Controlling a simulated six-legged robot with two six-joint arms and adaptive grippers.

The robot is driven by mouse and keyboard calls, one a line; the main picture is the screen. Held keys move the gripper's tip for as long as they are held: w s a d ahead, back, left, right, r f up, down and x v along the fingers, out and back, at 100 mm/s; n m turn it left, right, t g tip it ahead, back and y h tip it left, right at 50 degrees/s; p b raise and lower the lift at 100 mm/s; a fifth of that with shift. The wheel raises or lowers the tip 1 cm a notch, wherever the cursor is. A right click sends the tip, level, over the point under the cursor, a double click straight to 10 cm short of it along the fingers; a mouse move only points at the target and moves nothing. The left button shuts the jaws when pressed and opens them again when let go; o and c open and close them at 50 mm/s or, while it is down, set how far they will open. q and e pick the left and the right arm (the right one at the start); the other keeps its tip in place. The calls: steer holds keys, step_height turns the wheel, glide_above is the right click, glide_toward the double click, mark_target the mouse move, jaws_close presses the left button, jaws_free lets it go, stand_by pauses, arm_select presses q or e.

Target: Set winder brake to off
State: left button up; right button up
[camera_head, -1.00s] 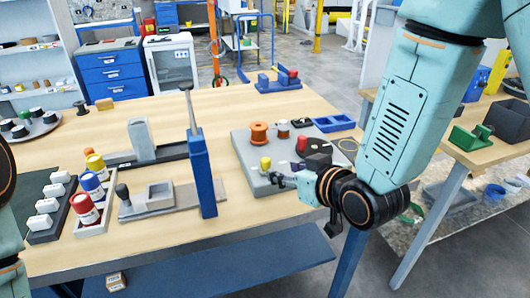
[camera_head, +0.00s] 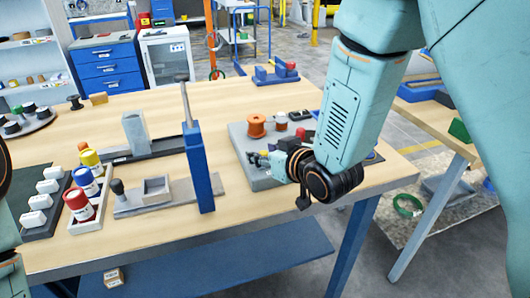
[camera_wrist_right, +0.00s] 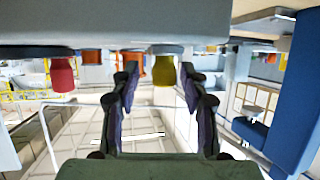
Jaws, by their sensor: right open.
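The winder (camera_head: 238,138) is a grey base on the wooden table, with an orange spool (camera_head: 257,126) at its back. My right gripper (camera_head: 262,158) is over its front edge in the head view and hides much of that edge. In the right wrist view, which looks upside down, a yellow knob (camera_wrist_right: 163,70) shows between the two open fingers (camera_wrist_right: 157,76), with visible gaps on both sides. A red knob (camera_wrist_right: 62,75) is off to the left there. I cannot tell the brake's setting. My left gripper is out of view; only arm parts show at the left edge.
A blue upright post (camera_head: 199,170) stands left of the winder. Red, blue and yellow-capped bottles sit in a tray (camera_head: 88,226) at the left front. A grey fixture (camera_head: 155,190) lies between them. The table's front right is clear.

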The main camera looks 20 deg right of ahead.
steer(key=shift+a+r, duration=0.1)
steer(key=shift+a, duration=0.3)
steer(key=shift+c, duration=1.4)
steer(key=shift+d, duration=0.3)
steer(key=c, duration=0.4)
steer(key=shift+a, duration=0.15)
jaws_close()
